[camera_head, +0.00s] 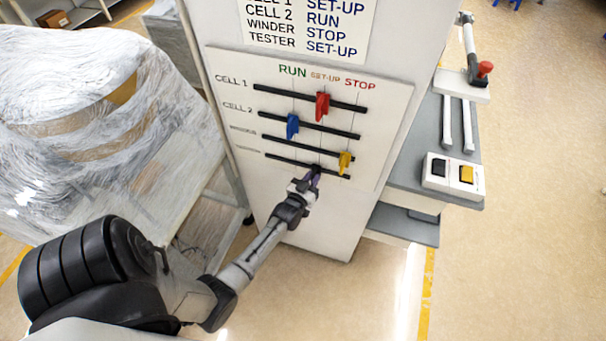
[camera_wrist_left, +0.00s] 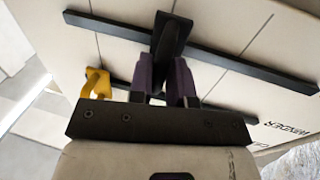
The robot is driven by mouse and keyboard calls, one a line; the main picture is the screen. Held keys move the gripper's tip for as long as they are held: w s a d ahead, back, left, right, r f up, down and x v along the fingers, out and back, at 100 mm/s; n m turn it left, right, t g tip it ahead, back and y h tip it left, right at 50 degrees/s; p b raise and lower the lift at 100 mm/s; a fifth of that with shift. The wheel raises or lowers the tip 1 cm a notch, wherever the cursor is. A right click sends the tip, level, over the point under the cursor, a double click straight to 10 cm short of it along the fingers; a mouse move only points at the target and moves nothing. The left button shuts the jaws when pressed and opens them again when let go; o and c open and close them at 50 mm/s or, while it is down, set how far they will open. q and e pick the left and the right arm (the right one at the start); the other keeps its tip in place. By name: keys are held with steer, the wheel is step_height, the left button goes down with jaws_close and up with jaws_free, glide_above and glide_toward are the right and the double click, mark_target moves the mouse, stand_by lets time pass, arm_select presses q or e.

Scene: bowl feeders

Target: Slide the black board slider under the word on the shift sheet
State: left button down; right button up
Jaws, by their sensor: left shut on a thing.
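The black board slider (camera_wrist_left: 173,36) sits on the bottom track of the white board (camera_head: 235,75). My left gripper (camera_head: 308,182) is shut on it, its purple fingers (camera_wrist_left: 167,82) on either side of the slider's body. In the head view the gripper mostly hides the slider, which appears close to the middle, SET-UP line; exact alignment is unclear. The shift sheet (camera_head: 306,30) above reads CELL 1 SET-UP, CELL 2 RUN, WINDER STOP and TESTER SET-UP. The board's columns are RUN, SET-UP and STOP. My right gripper is out of view.
Red (camera_head: 322,106), blue (camera_head: 292,126) and yellow (camera_head: 345,162) sliders sit on the upper tracks. The yellow one (camera_wrist_left: 96,82) is close to my fingers. A grey bench (camera_head: 405,165) with a switch box (camera_head: 453,174) stands right. A plastic-wrapped load (camera_head: 95,110) stands left.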

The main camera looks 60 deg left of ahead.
arm_select(q)
steer(key=shift+w+d, duration=0.25)
steer(key=shift+d, duration=0.05)
steer(key=c, duration=1.2)
jaws_free()
steer(key=shift+s, duration=0.1)
steer(key=v, duration=1.3)
steer(key=shift+s+d, duration=0.15)
steer(key=shift+s, duration=0.15)
